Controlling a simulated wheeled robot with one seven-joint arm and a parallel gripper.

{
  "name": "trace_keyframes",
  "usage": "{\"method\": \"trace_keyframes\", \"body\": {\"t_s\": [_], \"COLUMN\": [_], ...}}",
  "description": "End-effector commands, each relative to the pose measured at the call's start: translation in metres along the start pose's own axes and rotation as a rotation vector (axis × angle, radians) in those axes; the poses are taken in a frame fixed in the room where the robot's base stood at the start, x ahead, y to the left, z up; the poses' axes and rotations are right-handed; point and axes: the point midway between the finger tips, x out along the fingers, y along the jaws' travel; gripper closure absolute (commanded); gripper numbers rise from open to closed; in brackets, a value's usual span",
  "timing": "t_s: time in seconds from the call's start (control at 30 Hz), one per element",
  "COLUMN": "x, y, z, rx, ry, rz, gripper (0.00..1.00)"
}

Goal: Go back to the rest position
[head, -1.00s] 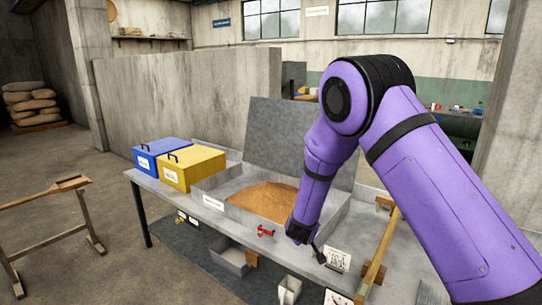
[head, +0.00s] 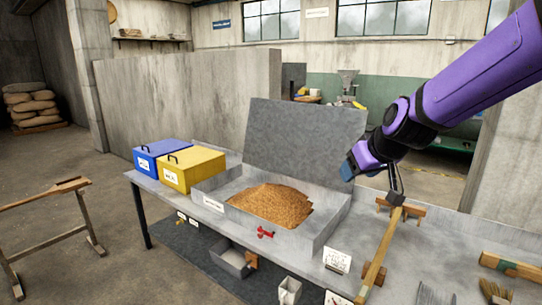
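My arm reaches in from the upper right in the head view. My gripper (head: 396,196) hangs at its end, above the right part of the bench, near the far end of a wooden bar. It is small and dark here, and I cannot tell whether its fingers are apart. No held object shows clearly. To its left, an open grey tray (head: 212,200) holds a heap of brown grain (head: 272,204), with a grey lid panel (head: 305,135) standing up behind it.
A blue box (head: 160,157) and a yellow box (head: 193,169) stand left on the grey bench (head: 170,195). A wooden bar (head: 380,255) on a stand, a small sign (head: 337,261) and brushes (head: 495,291) lie right. A wooden trestle (head: 50,192) stands on the floor at left.

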Motion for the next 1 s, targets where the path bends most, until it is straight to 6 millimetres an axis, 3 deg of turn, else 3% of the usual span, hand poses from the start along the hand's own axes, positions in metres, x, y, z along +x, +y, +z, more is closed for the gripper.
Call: {"method": "trace_keyframes", "body": {"t_s": [0.03,0.2,0.6,0.8,1.0], "x": [-0.02,-0.075,-0.182,-0.215,-0.227], "y": [0.002,0.004,0.006,0.006,0.005], "z": [0.006,0.034,0.126,0.17,0.189], "rx": [0.014,0.063,0.195,0.26,0.292], "ry": [-0.003,-0.045,-0.161,-0.211,-0.234], "rz": [-0.003,-0.006,0.079,0.146,0.18], "gripper": [0.4,0.4,0.4,0.4,0.4]}}
